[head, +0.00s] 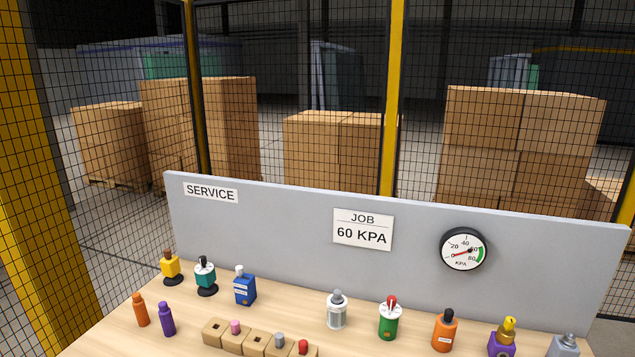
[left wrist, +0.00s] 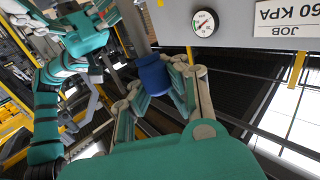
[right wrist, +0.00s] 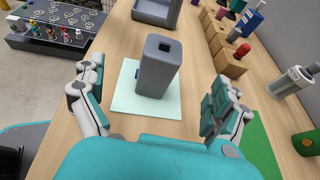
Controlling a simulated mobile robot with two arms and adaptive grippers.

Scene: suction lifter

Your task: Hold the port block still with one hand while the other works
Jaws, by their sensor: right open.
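A grey upright block (right wrist: 158,72) with a square hole in its top, which looks like the port block, stands on a pale mat (right wrist: 125,100) in the right wrist view. A small blue part shows on its left side. My right gripper (right wrist: 155,100) is open, one finger on each side of the block and apart from it. My left gripper (left wrist: 162,90) has a blue, rounded piece (left wrist: 153,75) between its fingertips, seemingly gripped, held up in front of the grey panel. Neither gripper shows in the head view.
A grey panel (head: 290,235) with a "60 KPA" sign (head: 363,230) and a gauge (head: 463,249) closes the back. A grey tray (right wrist: 157,12) lies beyond the block.

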